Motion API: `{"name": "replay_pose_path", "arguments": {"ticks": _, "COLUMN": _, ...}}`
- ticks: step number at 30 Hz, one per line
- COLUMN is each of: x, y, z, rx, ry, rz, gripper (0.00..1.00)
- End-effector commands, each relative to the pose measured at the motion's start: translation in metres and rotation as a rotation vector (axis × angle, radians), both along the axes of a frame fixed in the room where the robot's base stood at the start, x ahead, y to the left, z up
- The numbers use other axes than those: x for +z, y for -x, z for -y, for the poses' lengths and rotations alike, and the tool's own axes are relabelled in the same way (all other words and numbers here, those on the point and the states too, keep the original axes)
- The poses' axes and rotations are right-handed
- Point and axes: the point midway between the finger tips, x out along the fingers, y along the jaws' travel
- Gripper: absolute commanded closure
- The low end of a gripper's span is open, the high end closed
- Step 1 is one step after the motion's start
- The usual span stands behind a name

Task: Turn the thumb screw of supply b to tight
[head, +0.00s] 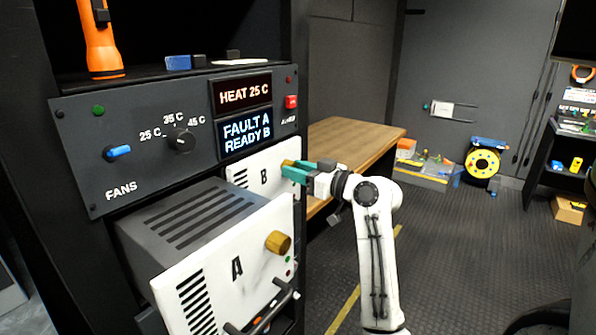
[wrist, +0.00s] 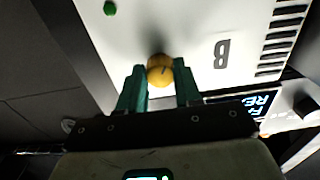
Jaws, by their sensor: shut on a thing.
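Supply B (head: 240,175) is a white-faced unit seated in the rack, marked with a black B and vent slots. Its brass thumb screw (wrist: 160,70) sits between the two green fingers of my gripper (wrist: 160,88) in the wrist view. In the head view, my gripper (head: 290,172) reaches in from the right and is shut on the thumb screw, which is mostly covered by the fingers. A small dark mark shows on the screw's end in the wrist view. How tight the screw is I cannot tell.
Supply A (head: 215,275) sticks out of the rack below, with its own brass screw (head: 278,242) and handle. Above, a control panel (head: 185,140) has a display (head: 246,132) reading FAULT A, READY B. A wooden bench (head: 350,140) stands behind my arm. Open floor lies right.

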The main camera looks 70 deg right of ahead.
Motion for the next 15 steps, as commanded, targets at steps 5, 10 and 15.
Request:
{"name": "replay_pose_path", "arguments": {"ticks": 5, "x": 0.0003, "y": 0.0001, "z": 0.0001, "rx": 0.0, "ry": -0.009, "rz": 0.002, "gripper": 0.97}}
{"name": "replay_pose_path", "arguments": {"ticks": 10, "x": 0.0013, "y": -0.0004, "z": -0.0003, "rx": 0.0, "ry": -0.055, "rz": 0.012, "gripper": 0.97}}
{"name": "replay_pose_path", "arguments": {"ticks": 15, "x": 0.0022, "y": -0.0005, "z": -0.0005, "rx": 0.0, "ry": -0.153, "rz": 0.036, "gripper": 0.97}}
